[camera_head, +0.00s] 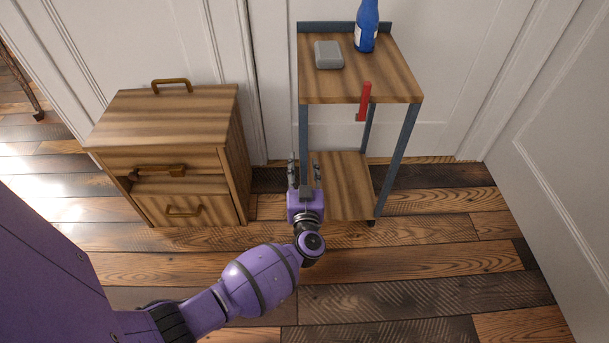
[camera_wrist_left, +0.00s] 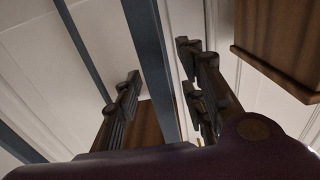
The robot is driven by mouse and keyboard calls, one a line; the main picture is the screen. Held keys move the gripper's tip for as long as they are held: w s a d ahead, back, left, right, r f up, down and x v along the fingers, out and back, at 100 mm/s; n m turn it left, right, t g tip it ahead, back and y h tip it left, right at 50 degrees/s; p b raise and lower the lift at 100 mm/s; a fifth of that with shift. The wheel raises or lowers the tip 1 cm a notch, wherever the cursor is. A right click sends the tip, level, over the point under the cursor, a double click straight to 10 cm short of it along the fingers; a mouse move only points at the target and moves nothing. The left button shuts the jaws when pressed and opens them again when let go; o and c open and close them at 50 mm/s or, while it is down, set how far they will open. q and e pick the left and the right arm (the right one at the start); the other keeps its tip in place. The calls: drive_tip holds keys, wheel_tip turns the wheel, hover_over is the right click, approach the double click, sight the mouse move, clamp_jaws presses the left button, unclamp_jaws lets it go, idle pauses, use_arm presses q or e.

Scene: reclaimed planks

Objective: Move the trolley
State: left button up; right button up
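The trolley (camera_head: 345,88) has striped wooden shelves and blue-grey posts, and stands against the white panelled wall. My left gripper (camera_head: 305,168) is open, low at the trolley's front left post (camera_head: 303,128). In the left wrist view, the post (camera_wrist_left: 158,65) passes between the two spread fingers of the gripper (camera_wrist_left: 163,88), with gaps beside it; contact is not visible. The post's lower end is hidden behind the gripper in the head view. My right gripper is out of view.
A blue bottle (camera_head: 366,28) and a grey box (camera_head: 328,55) stand on the trolley's top. A wooden cabinet (camera_head: 170,120) with brass handles stands to the left, its upper drawer apparently partly open. White walls close off the back and right. Plank floor (camera_head: 430,290) in front is clear.

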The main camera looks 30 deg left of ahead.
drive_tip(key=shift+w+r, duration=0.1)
use_arm(q)
clamp_jaws()
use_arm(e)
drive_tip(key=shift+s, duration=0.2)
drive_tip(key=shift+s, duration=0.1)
